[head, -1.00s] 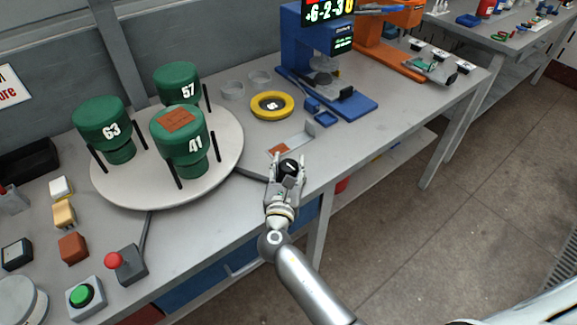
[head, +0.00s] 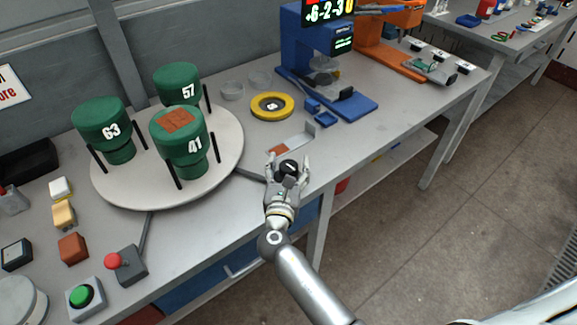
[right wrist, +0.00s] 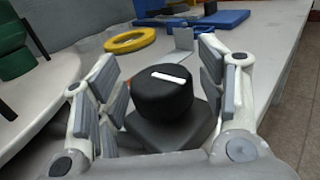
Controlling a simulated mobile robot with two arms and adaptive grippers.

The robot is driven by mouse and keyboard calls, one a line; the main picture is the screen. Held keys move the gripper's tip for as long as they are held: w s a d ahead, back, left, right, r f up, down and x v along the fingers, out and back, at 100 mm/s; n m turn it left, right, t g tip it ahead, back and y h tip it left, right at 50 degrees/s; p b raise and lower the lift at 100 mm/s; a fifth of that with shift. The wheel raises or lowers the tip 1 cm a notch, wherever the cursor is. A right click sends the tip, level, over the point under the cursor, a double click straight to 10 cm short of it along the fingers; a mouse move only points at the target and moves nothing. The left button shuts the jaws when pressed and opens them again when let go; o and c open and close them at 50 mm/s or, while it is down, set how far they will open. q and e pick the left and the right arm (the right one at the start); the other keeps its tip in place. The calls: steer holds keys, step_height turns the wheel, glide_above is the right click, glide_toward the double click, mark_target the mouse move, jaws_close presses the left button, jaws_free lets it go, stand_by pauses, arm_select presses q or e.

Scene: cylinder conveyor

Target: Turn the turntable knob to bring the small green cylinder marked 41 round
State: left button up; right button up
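The round white turntable (head: 225,160) carries green cylinders marked 41 (head: 181,148), 63 (head: 101,124) and 57 (head: 178,84). Cylinder 41 stands at the front right of the turntable, with a brown patch on its top. The black turntable knob (head: 290,168) has a white mark on top; it also shows in the right wrist view (right wrist: 163,97) on a dark base. My right gripper (head: 288,160) is open, with a finger on each side of the knob and gaps between. My left gripper is not in view.
A red-knobbed lever box (head: 126,265) and a green button (head: 82,295) sit at the front left. A yellow ring (head: 272,106) and a blue machine (head: 325,75) stand behind the knob. The table's front edge runs close by the knob.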

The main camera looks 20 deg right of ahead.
steer(key=shift+s, duration=0.15)
steer(key=v, duration=1.1)
steer(key=shift+s+a, duration=0.25)
steer(key=shift+s, duration=0.05)
